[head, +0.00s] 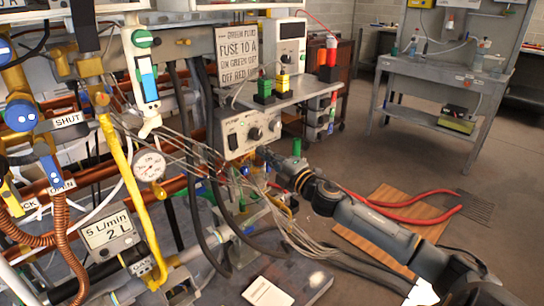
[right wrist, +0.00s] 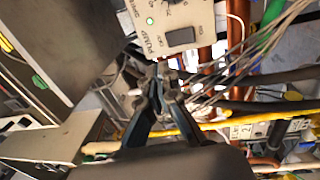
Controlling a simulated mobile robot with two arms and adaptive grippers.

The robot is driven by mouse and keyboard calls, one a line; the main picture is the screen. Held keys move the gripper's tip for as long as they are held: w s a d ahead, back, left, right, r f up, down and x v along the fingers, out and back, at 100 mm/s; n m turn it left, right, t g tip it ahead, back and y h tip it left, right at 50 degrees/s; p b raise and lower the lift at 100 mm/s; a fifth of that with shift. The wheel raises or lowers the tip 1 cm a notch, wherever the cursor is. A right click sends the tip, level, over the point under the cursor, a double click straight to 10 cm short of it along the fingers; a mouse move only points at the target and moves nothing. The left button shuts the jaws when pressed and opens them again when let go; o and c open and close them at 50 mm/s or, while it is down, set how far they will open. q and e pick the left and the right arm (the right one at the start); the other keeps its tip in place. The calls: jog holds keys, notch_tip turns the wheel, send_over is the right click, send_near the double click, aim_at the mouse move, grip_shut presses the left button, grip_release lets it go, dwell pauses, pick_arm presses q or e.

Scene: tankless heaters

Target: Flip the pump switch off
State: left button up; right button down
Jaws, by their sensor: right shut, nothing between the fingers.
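The beige pump control box (head: 243,121) sits under the grey shelf in the middle of the head view, with round dark knobs on its face. The pump switch (right wrist: 182,37) is a dark rectangular rocker beside the PUMP lettering in the right wrist view. A green light (right wrist: 150,20) glows near it. I cannot tell the rocker's on or off position. My right gripper (head: 265,153) is just below the box's lower right edge in the head view. In the right wrist view its fingertips (right wrist: 158,75) are together and empty, apart from the switch. My left gripper is not in view.
A bundle of grey cables (head: 278,222) hangs below the box. Pipes, a gauge (head: 150,166) and a yellow pipe (head: 128,190) crowd the left. A fuse sign (head: 238,53) stands above the box. Open floor lies right, with a wooden board (head: 395,212) and red hoses.

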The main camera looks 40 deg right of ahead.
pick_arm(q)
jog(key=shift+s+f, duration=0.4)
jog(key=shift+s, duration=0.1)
pick_arm(e)
jog(key=s, duration=0.2)
jog(key=shift+s+d+r, duration=0.1)
jog(key=shift+s+r, duration=0.05)
jog(key=shift+s, duration=0.15)
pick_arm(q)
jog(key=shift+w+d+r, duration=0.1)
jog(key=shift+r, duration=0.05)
